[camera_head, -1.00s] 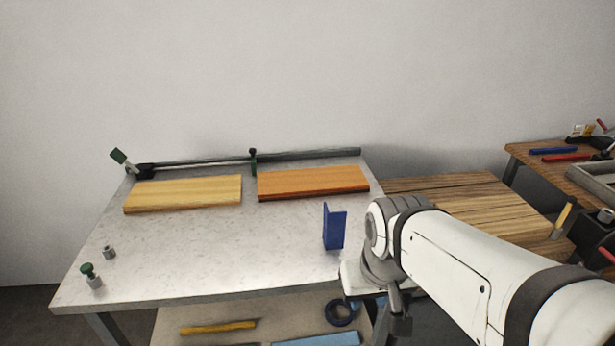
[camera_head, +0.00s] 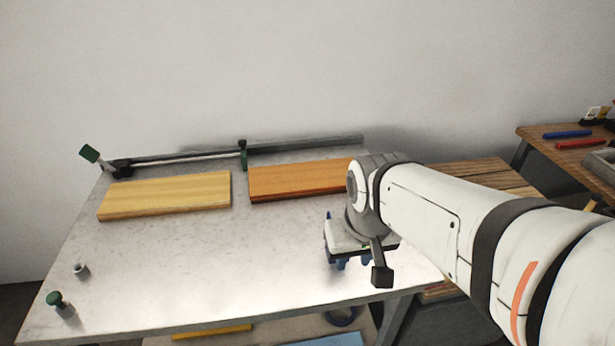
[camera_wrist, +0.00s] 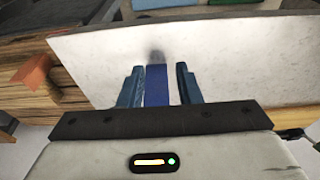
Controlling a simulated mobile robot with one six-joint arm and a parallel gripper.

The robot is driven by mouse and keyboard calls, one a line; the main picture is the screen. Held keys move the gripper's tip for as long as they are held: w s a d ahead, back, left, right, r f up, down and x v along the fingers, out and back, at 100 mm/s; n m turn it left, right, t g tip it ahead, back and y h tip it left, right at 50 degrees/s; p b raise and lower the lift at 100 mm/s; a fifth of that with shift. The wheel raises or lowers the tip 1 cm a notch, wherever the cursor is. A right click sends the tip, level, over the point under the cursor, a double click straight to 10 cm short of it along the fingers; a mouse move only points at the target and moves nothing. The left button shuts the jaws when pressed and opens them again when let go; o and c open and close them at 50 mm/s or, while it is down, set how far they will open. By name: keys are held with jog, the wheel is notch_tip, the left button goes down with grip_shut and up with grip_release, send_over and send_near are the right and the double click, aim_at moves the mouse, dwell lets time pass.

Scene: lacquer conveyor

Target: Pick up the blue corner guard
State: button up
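The blue corner guard (camera_wrist: 157,86) stands on the pale worktable between the two blue fingers of my gripper (camera_wrist: 159,74) in the wrist view. The fingers are apart, with a small gap on the guard's right side; the left finger looks very close to it. In the head view my gripper (camera_head: 353,263) points down at the table's right front part. It hides most of the guard, leaving a thin blue edge (camera_head: 327,227) at its left.
A yellow board (camera_head: 165,195) and an orange board (camera_head: 300,179) lie at the back of the worktable (camera_head: 220,260). A rail with green clamps (camera_head: 242,153) runs behind them. Small metal and green-topped pieces (camera_head: 60,303) stand at the left. The table's middle is clear.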

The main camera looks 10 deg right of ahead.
jog(key=w+p, duration=0.3)
jog(key=w, duration=0.1)
jog(key=w+r+g+p, duration=0.1)
jog(key=w+p, duration=0.2)
jog(key=w, duration=0.1)
jog(key=w+g+p, duration=0.1)
jog(key=w+p, duration=0.2)
jog(key=w, duration=0.1)
jog(key=shift+w+a+r, duration=0.15)
jog(key=shift+w+a, duration=0.15)
jog(key=shift+w+f+p, duration=0.45)
jog(key=shift+f, duration=0.05)
notch_tip(320, 180, down, 8)
jog(key=p, duration=0.1)
jog(key=shift+w+r, duration=0.2)
jog(key=shift+w, duration=0.15)
jog(key=shift+c, duration=0.3)
grip_shut()
